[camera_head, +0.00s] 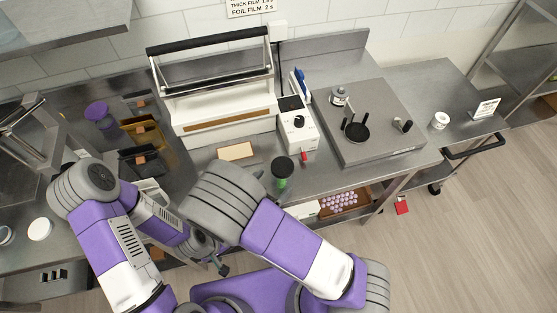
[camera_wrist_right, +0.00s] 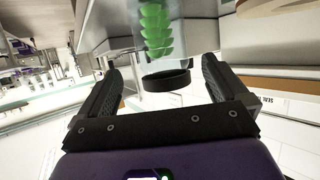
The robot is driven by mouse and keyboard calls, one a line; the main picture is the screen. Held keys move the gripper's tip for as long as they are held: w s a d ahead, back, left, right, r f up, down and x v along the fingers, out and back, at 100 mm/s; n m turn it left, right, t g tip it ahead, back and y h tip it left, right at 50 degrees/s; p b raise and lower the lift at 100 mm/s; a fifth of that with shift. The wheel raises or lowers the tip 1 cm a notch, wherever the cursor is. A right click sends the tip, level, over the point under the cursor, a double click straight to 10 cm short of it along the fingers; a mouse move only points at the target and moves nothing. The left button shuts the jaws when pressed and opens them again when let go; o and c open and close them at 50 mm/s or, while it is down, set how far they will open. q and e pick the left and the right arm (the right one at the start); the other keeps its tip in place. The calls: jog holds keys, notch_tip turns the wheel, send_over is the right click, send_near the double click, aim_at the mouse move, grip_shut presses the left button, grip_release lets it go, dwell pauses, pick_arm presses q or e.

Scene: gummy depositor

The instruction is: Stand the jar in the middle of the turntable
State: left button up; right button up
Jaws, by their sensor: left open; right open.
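The jar (camera_head: 282,170) stands on the steel bench, with a dark lid and green contents. In the right wrist view the clear jar (camera_wrist_right: 155,30), holding green pieces, is just ahead of my right gripper (camera_wrist_right: 165,82), its black lid lined up between the open fingers. No grip on it shows. In the head view my right gripper is hidden behind my right arm. My left gripper (camera_head: 221,267) is low at the centre, open and empty, away from the jar. I cannot tell surely which thing is the turntable; a white round disc (camera_head: 40,229) lies at the far left.
A white foil sealer (camera_head: 298,125) stands behind the jar. A large white machine (camera_head: 222,112) stands at the back. A tray of purple pieces (camera_head: 340,202) lies below the bench top.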

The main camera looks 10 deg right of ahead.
jog(key=shift+w+d+f, duration=0.2)
jog(key=shift+w+d, duration=0.15)
jog(key=shift+w, duration=0.05)
jog(key=shift+w+d+f, duration=0.2)
jog(key=shift+w+d, duration=0.15)
jog(key=shift+d, duration=0.3)
jog(key=x, duration=0.4)
jog(key=shift+w+r, duration=0.1)
jog(key=shift+w, duration=0.3)
jog(key=shift+r, duration=0.15)
jog(key=c, duration=1.1)
